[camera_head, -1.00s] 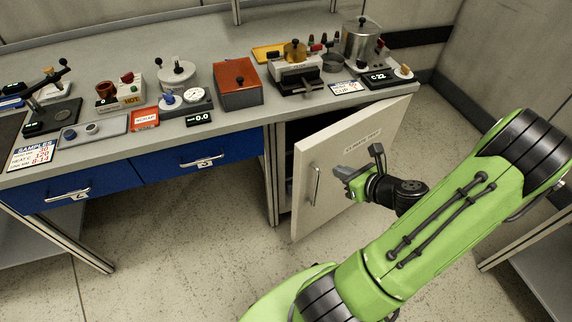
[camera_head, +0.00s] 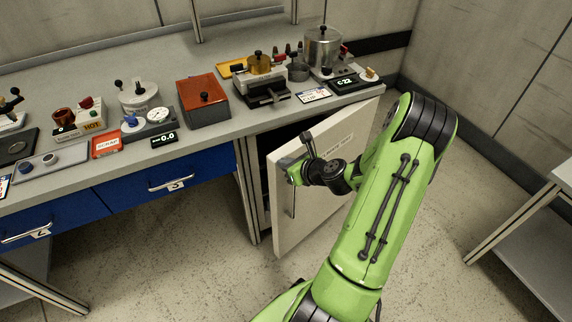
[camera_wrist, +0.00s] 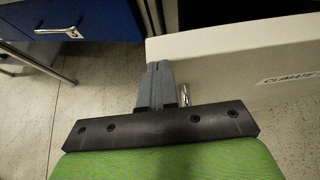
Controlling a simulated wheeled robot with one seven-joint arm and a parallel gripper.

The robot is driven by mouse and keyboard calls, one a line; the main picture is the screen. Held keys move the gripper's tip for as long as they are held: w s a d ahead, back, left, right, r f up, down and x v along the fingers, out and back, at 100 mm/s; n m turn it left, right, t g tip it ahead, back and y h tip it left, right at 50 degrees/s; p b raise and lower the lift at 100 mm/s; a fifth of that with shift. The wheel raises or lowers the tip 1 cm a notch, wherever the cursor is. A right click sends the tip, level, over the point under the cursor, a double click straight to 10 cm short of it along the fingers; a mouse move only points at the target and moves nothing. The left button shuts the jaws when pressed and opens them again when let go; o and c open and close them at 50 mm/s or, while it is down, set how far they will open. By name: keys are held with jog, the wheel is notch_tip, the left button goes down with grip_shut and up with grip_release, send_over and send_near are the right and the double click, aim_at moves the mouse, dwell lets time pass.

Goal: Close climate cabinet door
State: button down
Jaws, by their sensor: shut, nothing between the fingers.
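The climate cabinet door (camera_head: 313,205) is a pale panel below the bench, standing open at an angle to the dark cabinet opening (camera_head: 262,172). In the head view my green arm crosses in front of it, and my gripper (camera_head: 288,168) is at the door's upper left, by its free edge and handle. In the wrist view the gripper (camera_wrist: 157,72) is shut and empty, its fingertips near the top edge of the door (camera_wrist: 235,65). A piece of the metal handle (camera_wrist: 185,95) shows just right of the fingers. I cannot tell whether the fingers touch the door.
Blue drawers (camera_head: 166,181) lie left of the cabinet. The bench top (camera_head: 215,133) carries several devices, including a red-brown box (camera_head: 203,101) and a metal pot (camera_head: 322,50). A second table (camera_head: 535,215) stands at the right. The floor before the door is clear.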

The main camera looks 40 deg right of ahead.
jog(key=w+m+h+p, duration=0.2)
jog(key=w+p, duration=0.5)
jog(key=w, duration=0.3)
jog(key=shift+w+d+p, duration=0.2)
jog(key=shift+d+p, duration=0.1)
jog(key=shift+p, duration=0.1)
